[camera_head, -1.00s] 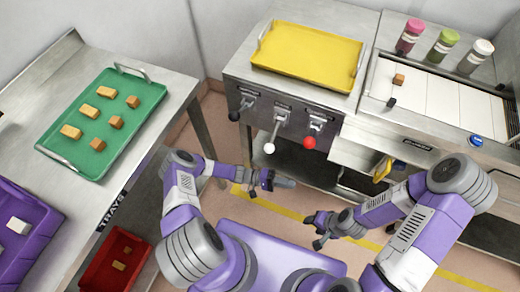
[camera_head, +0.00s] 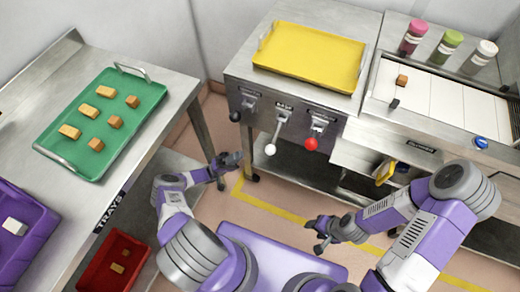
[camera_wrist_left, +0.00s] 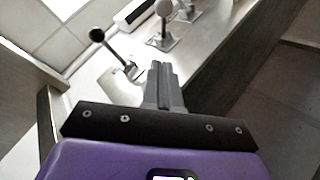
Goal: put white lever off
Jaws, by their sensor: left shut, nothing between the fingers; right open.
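The white lever (camera_head: 270,149) hangs from the front of the steel cabinet, its ball low, between the black lever (camera_head: 234,116) and the red lever (camera_head: 311,143). My left gripper (camera_head: 232,159) is shut and empty, below the black lever and left of the white ball, apart from both. In the left wrist view the shut fingers (camera_wrist_left: 161,75) point toward the panel. The black lever (camera_wrist_left: 98,36) is ahead to the left and the white lever (camera_wrist_left: 163,9) further along at the top. My right gripper (camera_head: 320,235) is open and empty, over the floor.
A yellow tray (camera_head: 262,64) lies on the cabinet. To its right is a conveyor (camera_head: 447,98) with bottles behind it. A green tray (camera_head: 76,165) lies on the left table, with a red bin (camera_head: 137,240) below. Open floor lies before the cabinet.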

